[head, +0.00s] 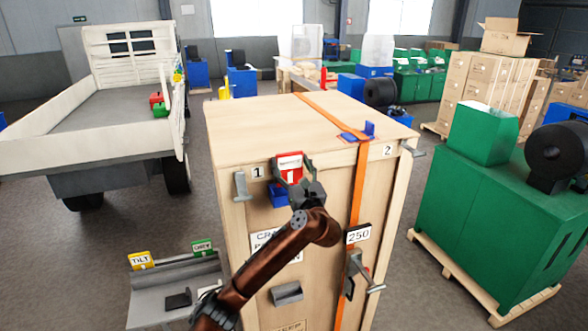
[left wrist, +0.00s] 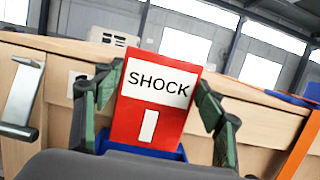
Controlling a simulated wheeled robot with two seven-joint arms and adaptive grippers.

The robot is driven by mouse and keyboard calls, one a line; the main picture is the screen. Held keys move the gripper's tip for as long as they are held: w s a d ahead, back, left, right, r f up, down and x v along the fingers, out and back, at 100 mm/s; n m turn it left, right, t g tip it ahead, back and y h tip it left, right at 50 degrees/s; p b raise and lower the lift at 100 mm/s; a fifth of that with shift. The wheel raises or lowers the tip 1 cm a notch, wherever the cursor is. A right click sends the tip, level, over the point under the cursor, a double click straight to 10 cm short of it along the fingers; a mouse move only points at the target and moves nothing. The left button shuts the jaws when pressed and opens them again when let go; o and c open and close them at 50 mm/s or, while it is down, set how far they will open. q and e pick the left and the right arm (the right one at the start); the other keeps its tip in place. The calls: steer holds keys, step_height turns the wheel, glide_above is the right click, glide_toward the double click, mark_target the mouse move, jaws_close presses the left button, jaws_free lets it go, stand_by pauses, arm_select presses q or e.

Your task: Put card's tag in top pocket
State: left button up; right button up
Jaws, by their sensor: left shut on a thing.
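My left gripper (head: 292,172) is shut on a red tag (head: 289,164) at the upper front of the wooden crate. In the left wrist view the tag (left wrist: 153,110) stands upright between the two fingers and reads SHOCK above a white bar. A blue pocket (head: 278,196) on the crate front shows just below the tag; its edge (left wrist: 112,146) shows at the tag's foot. I cannot tell whether the tag's foot is inside it. A white card (head: 262,240) on the crate is partly hidden by my arm. My right gripper is not in view.
The crate (head: 228,150) has an orange strap (head: 358,190), metal latches and a lower grey pocket (head: 287,293). A grey rack (head: 150,285) at lower left holds a yellow TILT tag (head: 141,260) and a green tag (head: 202,247). A green cabinet (head: 480,220) stands right.

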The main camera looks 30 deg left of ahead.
mark_target(291, 178)
arm_select(q)
steer(key=shift+d+f+b, duration=0.15)
steer(key=shift+f+b, duration=1.05)
steer(key=shift+f, duration=1.35)
steer(key=shift+f, duration=0.4)
steer(key=o, duration=1.5)
steer(key=v, duration=1.2)
